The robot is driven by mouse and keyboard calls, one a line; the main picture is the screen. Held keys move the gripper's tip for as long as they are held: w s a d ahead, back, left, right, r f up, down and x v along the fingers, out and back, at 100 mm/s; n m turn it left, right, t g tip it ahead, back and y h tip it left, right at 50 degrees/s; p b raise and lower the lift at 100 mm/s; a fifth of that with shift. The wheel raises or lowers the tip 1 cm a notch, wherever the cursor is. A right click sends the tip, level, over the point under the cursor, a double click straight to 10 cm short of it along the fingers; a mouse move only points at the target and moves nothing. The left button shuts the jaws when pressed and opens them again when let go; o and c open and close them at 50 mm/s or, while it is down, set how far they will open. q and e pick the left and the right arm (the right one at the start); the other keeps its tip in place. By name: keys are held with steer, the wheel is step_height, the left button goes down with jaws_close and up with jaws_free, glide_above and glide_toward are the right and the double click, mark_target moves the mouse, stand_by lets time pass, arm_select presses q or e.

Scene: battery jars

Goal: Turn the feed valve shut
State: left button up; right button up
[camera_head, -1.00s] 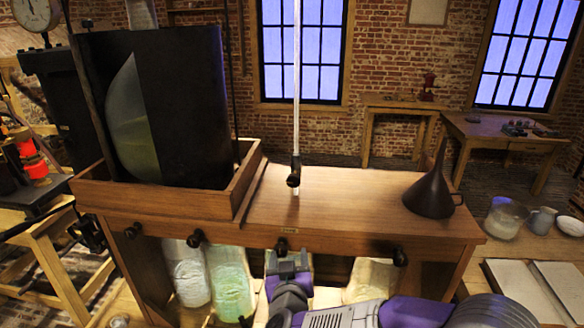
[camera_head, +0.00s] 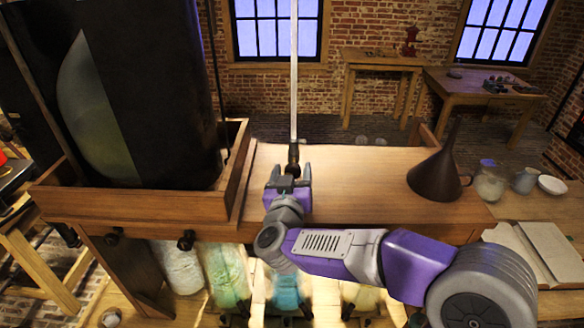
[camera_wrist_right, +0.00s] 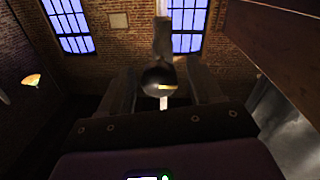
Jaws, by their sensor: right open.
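The feed valve (camera_head: 293,153) is a small dark fitting at the lower end of a thin upright glass tube (camera_head: 294,70), above the wooden bench top. My right gripper (camera_head: 289,174) is at the valve, its fingers pointing away from me and apart. In the right wrist view a dark rounded knob (camera_wrist_right: 158,78) is between the two open fingers, with the pale tube rising behind it. I cannot tell whether either finger touches it. The gripper hides the valve's lower part in the head view. My left gripper is not in view.
A large dark tank (camera_head: 150,100) stands in a wooden tray (camera_head: 236,190) to the left. A dark funnel (camera_head: 436,176) stands on the bench top at right. Glass jars (camera_head: 226,275) are below the bench. The bench top (camera_head: 350,180) between valve and funnel is clear.

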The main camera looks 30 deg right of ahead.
steer(key=shift+w+d+r, duration=0.1)
steer(key=shift+w+d, duration=0.2)
steer(key=shift+d, duration=0.05)
steer(key=shift+c, duration=0.2)
steer(key=shift+w, duration=0.1)
steer(key=c, duration=1)
